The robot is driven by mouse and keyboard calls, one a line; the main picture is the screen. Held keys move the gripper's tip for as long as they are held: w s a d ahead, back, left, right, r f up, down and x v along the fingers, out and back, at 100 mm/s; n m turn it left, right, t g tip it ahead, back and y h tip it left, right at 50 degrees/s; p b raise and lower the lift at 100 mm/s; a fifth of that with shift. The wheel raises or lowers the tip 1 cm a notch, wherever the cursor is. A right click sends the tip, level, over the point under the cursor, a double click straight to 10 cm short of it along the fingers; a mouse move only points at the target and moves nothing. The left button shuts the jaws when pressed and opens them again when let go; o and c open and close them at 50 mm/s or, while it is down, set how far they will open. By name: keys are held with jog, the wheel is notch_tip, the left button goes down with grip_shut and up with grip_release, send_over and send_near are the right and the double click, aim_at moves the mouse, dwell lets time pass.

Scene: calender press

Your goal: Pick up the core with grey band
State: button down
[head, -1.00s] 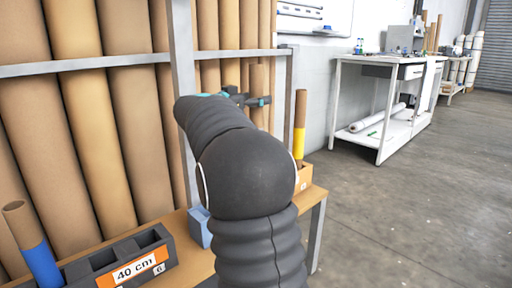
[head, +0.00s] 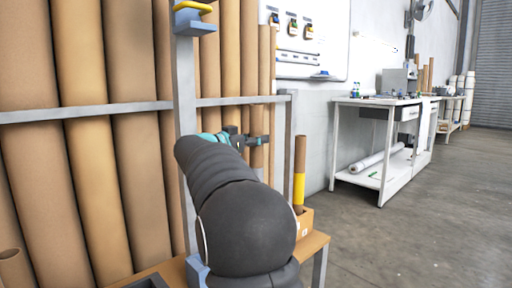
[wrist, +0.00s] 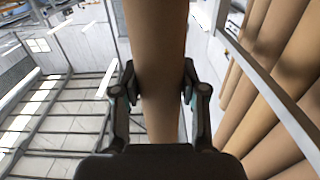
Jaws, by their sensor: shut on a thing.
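My gripper (head: 254,139) is in front of the rack at the end of my raised arm. In the wrist view, my gripper (wrist: 159,88) is shut on a plain brown cardboard core (wrist: 157,45), with one finger on each side. The core runs from the top of that view down between the fingers, and its lower part goes behind the gripper body. No grey band shows on the visible part. In the head view, a short stretch of the held core (head: 257,117) shows above the fingers; my arm hides much of the rest.
A core with a yellow band (head: 299,180) stands in a cardboard box (head: 305,222) at the bench's right end. Tall brown tubes fill the rack with its grey rail (head: 85,112). A white worktable (head: 375,103) stands right; the floor between is clear.

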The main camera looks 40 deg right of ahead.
notch_tip(320, 180, up, 16)
jog(key=p, duration=0.5)
jog(key=shift+f, duration=0.1)
dwell(1.0)
